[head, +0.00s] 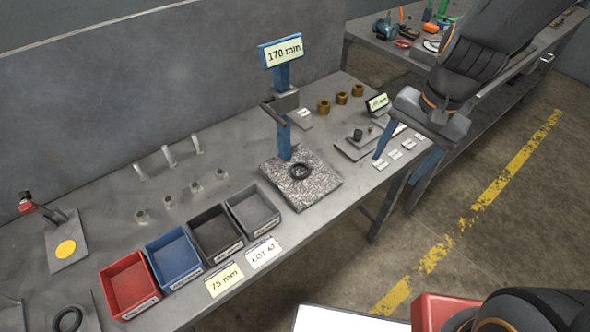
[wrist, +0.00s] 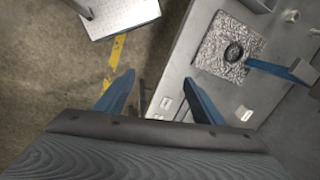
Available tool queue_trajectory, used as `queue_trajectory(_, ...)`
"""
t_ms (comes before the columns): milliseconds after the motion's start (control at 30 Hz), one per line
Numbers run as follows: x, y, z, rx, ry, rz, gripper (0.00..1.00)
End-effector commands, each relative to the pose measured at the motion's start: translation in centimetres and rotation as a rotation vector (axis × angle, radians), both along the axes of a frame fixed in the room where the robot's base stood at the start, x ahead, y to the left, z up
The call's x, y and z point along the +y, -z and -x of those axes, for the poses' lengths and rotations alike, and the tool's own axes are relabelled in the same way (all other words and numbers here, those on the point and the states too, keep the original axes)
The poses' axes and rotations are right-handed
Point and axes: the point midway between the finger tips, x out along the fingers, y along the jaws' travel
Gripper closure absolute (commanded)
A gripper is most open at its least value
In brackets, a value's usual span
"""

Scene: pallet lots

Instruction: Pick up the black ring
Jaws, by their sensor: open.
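A black ring (head: 301,171) lies flat on the speckled granite plate (head: 322,195), in front of the blue post of a stand (head: 283,110). The ring also shows in the wrist view (wrist: 234,52), at upper right on the plate. A second dark ring (head: 68,320) lies at the bottom left of the head view, partly cut off by the edge. My gripper (head: 393,185) is open and empty, its two blue fingers pointing down by the bench's front edge, to the right of the plate. In the wrist view the fingers (wrist: 158,77) are apart with nothing between them.
Red (head: 118,300), blue (head: 164,272), black (head: 208,244) and grey (head: 246,221) bins stand left of the plate. Brass rings (head: 341,98) stand behind. The stand's arm (head: 276,108) overhangs near the plate. A small block stand (head: 358,145) lies between plate and gripper.

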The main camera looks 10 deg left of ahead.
Motion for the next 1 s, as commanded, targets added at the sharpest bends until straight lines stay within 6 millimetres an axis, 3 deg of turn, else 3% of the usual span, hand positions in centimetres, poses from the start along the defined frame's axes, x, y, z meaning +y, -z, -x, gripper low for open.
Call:
queue_trajectory(33, 2.4, 1.2, -1.2, 0.054, 0.113, -0.045, 0.38)
queue_trajectory(200, 10.0, 3.5, -4.3, 0.239, 0.492, -0.181, 0.38)
queue_trajectory(300, 13.5, 4.3, -5.5, 0.329, 0.646, -0.232, 0.38)
queue_trajectory(400, 15.8, 4.7, -6.2, 0.387, 0.739, -0.263, 0.38)
queue_trajectory(1000, 19.9, 9.5, -5.3, 0.419, 0.784, -0.274, 0.38)
